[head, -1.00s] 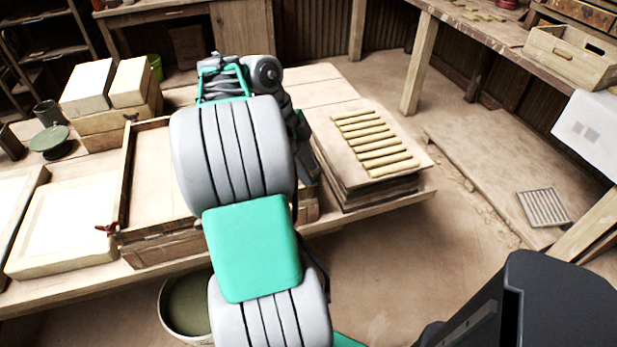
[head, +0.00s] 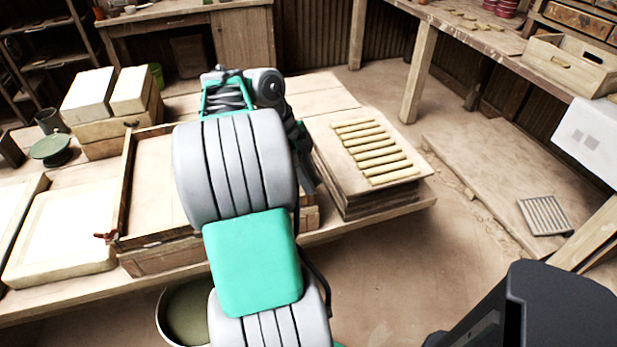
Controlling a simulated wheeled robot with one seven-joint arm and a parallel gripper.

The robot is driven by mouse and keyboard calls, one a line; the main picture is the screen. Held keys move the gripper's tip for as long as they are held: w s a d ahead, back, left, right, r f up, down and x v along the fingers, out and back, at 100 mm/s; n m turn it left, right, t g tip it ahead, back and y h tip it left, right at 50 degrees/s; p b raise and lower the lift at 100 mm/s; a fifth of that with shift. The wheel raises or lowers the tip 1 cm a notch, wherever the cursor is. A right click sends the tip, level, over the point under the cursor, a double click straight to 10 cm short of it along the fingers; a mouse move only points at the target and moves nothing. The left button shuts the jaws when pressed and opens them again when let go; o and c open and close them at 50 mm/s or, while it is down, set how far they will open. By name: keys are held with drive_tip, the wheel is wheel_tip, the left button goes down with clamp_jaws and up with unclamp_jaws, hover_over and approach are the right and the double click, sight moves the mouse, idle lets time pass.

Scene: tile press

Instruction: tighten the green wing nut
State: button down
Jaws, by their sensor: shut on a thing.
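The green wing nut does not show; my arm covers the right part of the tile press. The press has a wooden frame (head: 126,190) around a pale flat bed (head: 160,180) on the table. A red wing nut (head: 105,237) sits at its front left corner. A dark wing nut (head: 130,124) shows near its back left corner. My arm reaches over the right side of the press. My gripper and whatever is between its fingers are hidden behind my arm.
A board with several rolled clay strips (head: 375,150) lies right of the press. Pale slabs (head: 88,95) and a framed white tile (head: 62,245) lie to the left. A bucket (head: 165,325) stands below the table's front edge. The floor on the right is mostly open.

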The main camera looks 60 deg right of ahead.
drive_tip(key=shift+d+r+m, duration=0.1)
drive_tip(key=shift+m, duration=0.4)
drive_tip(key=c, duration=1.4)
unclamp_jaws()
drive_tip(key=shift+o, duration=0.2)
drive_tip(key=p+v, duration=0.4)
drive_tip(key=v, duration=0.3)
drive_tip(key=shift+w+r+p, duration=0.25)
drive_tip(key=shift+r+p, duration=0.05)
drive_tip(key=shift+p, duration=0.1)
drive_tip(key=shift+d, duration=0.1)
